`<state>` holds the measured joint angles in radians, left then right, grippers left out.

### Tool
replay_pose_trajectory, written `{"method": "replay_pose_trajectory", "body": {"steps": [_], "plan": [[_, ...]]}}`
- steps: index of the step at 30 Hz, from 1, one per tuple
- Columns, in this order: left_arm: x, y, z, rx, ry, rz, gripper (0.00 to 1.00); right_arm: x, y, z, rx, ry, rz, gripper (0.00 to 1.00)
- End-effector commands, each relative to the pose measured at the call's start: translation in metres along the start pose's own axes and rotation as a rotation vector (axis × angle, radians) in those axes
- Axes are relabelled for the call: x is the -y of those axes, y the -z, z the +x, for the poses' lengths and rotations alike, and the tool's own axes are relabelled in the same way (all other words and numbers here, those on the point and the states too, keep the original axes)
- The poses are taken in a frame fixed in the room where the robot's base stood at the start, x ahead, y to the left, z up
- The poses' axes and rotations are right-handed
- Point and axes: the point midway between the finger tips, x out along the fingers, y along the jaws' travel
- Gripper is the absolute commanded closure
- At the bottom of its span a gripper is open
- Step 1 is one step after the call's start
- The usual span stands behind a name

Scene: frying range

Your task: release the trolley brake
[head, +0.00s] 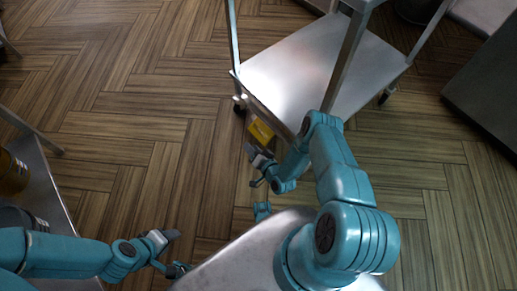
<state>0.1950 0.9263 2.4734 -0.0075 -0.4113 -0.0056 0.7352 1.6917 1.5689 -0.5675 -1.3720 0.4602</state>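The metal trolley (310,65) stands at the upper middle of the head view, with a flat lower shelf and upright legs. A yellow part (261,131), which looks like the brake pedal, sits low at its near edge. I cannot tell its position as set or released. My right gripper (252,167) is just below the yellow part, apart from it in the picture, with its fingers spread and nothing between them. My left gripper (173,252) is open and empty at the lower left, well away from the trolley.
A dark caster (240,105) shows at the trolley's near left corner and another (384,97) at the right. A metal shelf unit (45,185) with a yellow container (12,174) stands at the left. A dark block is at the right edge. The wooden floor (130,100) left of the trolley is clear.

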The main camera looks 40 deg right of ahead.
Motion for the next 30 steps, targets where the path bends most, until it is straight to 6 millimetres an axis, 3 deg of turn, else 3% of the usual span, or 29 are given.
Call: {"method": "replay_pose_trajectory", "body": {"steps": [1,3,6,9,13,17,27,30], "plan": [[0.017,-0.001,0.046,-0.01,0.0,-0.001,0.49,-0.053,-0.025,0.01,-0.091,0.037,0.036,0.62],[0.026,0.001,0.07,-0.022,0.0,-0.002,0.49,-0.087,-0.033,0.007,-0.209,0.105,0.078,0.62],[0.037,0.004,0.097,-0.036,0.001,-0.003,0.49,-0.121,-0.044,-0.003,-0.338,0.192,0.121,0.62],[0.043,0.006,0.112,-0.047,0.001,-0.003,0.49,-0.141,-0.052,-0.015,-0.424,0.257,0.146,0.62],[0.046,0.007,0.119,-0.054,0.001,-0.004,0.49,-0.149,-0.056,-0.025,-0.479,0.304,0.162,0.62],[0.045,0.007,0.115,-0.051,0.002,-0.005,0.49,-0.143,-0.05,-0.019,-0.49,0.32,0.162,0.62],[0.042,0.001,0.108,-0.03,0.002,-0.009,0.49,-0.121,-0.015,0.046,-0.49,0.321,0.161,0.62],[0.046,0.005,0.119,-0.046,0.002,-0.006,0.49,-0.118,-0.005,0.068,-0.488,0.32,0.161,0.62]]}}
